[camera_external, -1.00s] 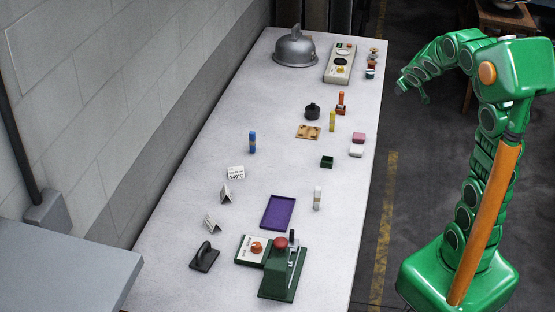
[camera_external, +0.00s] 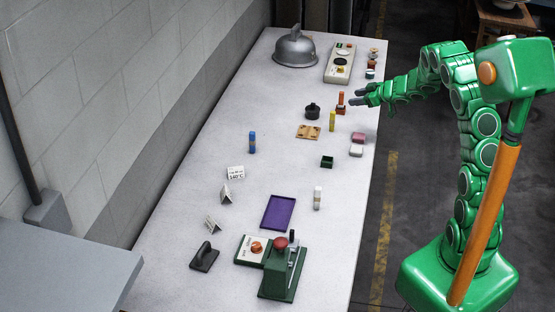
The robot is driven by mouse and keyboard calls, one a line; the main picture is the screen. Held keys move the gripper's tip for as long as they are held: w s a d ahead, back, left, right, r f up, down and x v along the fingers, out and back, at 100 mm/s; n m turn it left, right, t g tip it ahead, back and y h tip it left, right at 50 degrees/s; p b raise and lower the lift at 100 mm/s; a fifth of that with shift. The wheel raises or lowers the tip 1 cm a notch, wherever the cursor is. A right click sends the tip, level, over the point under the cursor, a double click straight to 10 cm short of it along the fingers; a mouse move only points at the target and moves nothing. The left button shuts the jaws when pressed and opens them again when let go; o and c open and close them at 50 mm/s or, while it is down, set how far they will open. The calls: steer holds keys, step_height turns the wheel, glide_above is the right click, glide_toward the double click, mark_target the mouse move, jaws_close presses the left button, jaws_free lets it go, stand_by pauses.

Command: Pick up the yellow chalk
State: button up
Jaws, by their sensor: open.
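The yellow chalk (camera_external: 332,121) stands upright on the white table, right of a small wooden board and below an orange-topped stamp. My gripper (camera_external: 354,96) is at the table's right edge, above and to the right of the yellow chalk, near the orange-topped stamp. It points left, is open and holds nothing that I can see. It looks apart from the chalk, though its exact height above the table is hard to tell.
Close by are the orange-topped stamp (camera_external: 341,103), a dark pot (camera_external: 312,111), the wooden board (camera_external: 308,132), a pink block (camera_external: 358,138) and a green box (camera_external: 327,162). A blue chalk (camera_external: 252,143) and a white one (camera_external: 317,198) stand farther off. The table's (camera_external: 285,175) middle is largely clear.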

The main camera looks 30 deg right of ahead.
mark_target(333, 112)
steer(key=shift+w+a+f+n+g+y, duration=0.2)
steer(key=shift+w+a+f+y, duration=0.55)
steer(key=shift+a+f, duration=0.6)
steer(key=shift+w+a+f+n+g+y, duration=0.2)
steer(key=shift+w+a+f+y, duration=0.5)
steer(key=shift+a+f, duration=0.6)
steer(key=shift+w+a+f+n+g+y, duration=0.1)
steer(key=shift+w+a+f+n+y, duration=0.2)
steer(key=shift+w+a+f+y, duration=0.75)
steer(key=shift+s+a+h, duration=0.3)
steer(key=shift+a+h, duration=0.2)
jaws_close()
steer(key=shift+r, duration=0.1)
